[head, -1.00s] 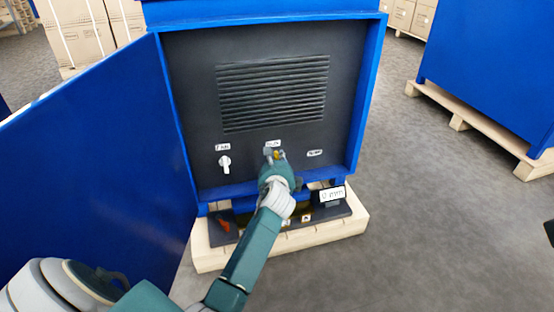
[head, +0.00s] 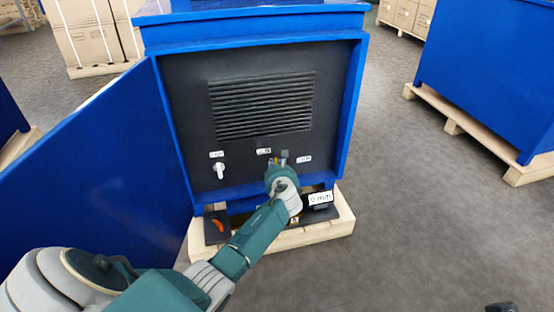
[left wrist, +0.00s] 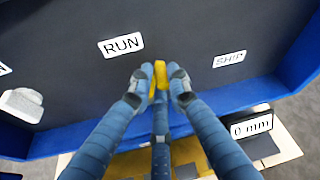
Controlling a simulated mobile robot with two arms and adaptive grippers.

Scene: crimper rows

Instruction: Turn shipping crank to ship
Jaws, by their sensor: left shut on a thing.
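The yellow crank handle (left wrist: 160,75) stands out from the dark panel (head: 190,110) of the blue cabinet. In the left wrist view it lies between the RUN label (left wrist: 121,44) and the SHIP label (left wrist: 229,59), a little below them. My left gripper (left wrist: 159,85) is shut on it, one finger on each side. In the head view the left gripper (head: 284,158) is in front of the panel, between the middle label (head: 264,151) and the right label (head: 305,159), hiding most of the crank. A dark piece (head: 500,307) at the bottom edge may be my right gripper.
A white knob (head: 219,171) sits left on the panel. A blue door (head: 95,185) stands open at left. Below are a 0 mm sign (head: 320,199), an orange part (head: 218,225) and a pallet (head: 300,236). Another blue cabinet (head: 490,75) stands right, with clear floor between.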

